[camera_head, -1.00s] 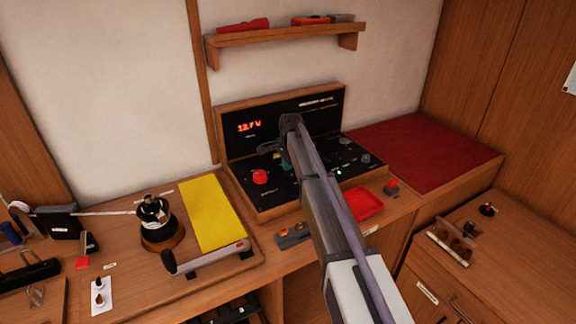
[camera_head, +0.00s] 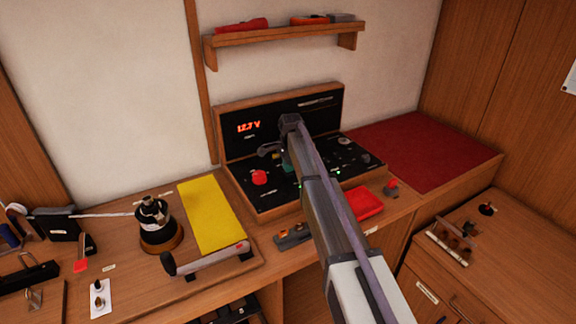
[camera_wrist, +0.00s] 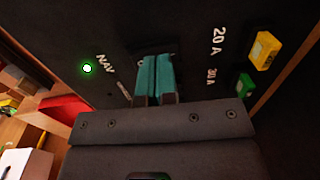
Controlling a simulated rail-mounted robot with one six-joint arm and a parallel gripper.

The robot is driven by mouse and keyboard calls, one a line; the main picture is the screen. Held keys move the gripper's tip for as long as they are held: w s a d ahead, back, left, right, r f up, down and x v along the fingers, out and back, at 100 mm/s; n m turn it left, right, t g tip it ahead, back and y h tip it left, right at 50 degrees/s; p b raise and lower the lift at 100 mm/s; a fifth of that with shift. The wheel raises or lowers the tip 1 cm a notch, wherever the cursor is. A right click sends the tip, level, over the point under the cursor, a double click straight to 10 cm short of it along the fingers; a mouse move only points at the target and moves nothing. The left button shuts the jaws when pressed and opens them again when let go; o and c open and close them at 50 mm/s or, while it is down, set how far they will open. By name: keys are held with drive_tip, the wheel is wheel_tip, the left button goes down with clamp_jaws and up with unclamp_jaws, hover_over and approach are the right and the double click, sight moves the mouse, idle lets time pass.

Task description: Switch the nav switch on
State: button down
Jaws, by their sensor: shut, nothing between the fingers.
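The black switch panel (camera_head: 262,196) stands on the bench, partly covered by my arm in the head view. In the wrist view, the NAV label (camera_wrist: 105,64) is on the dark panel, with a lit green lamp (camera_wrist: 87,68) beside it. My gripper (camera_wrist: 157,62) has its teal fingers together and empty, close against the panel just right of the NAV label. The nav switch itself cannot be made out clearly; the fingers cover that spot. In the head view my gripper (camera_head: 270,150) is over the panel, largely hidden by its own wrist.
A red knob (camera_head: 259,177) sits on the panel's left part. A yellow fuse (camera_wrist: 264,50) and a green fuse (camera_wrist: 244,85) are at right in the wrist view. A red tray (camera_head: 366,204) lies in front of the panel. A winch (camera_head: 156,225) stands further left.

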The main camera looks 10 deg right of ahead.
wheel_tip(320, 180, up, 14)
drive_tip(key=w+p, duration=0.1)
drive_tip(key=p, duration=1.3)
drive_tip(key=shift+w+a, duration=0.3)
drive_tip(key=shift+f, duration=0.1)
drive_tip(key=s+d+f+n+b, duration=0.1)
drive_tip(key=s+n, duration=0.3)
drive_tip(key=s, duration=1)
drive_tip(key=s+d+f+n+b, duration=0.1)
drive_tip(key=s+f+n+b, duration=0.2)
drive_tip(key=s, duration=1)
drive_tip(key=s+d+f+n+b, duration=0.1)
drive_tip(key=s+n, duration=0.5)
drive_tip(key=s, duration=0.8)
drive_tip(key=shift+s+d+f+n+g+b, duration=0.3)
drive_tip(key=shift+d+f+n+g+b, duration=0.1)
drive_tip(key=shift+f+b, duration=0.1)
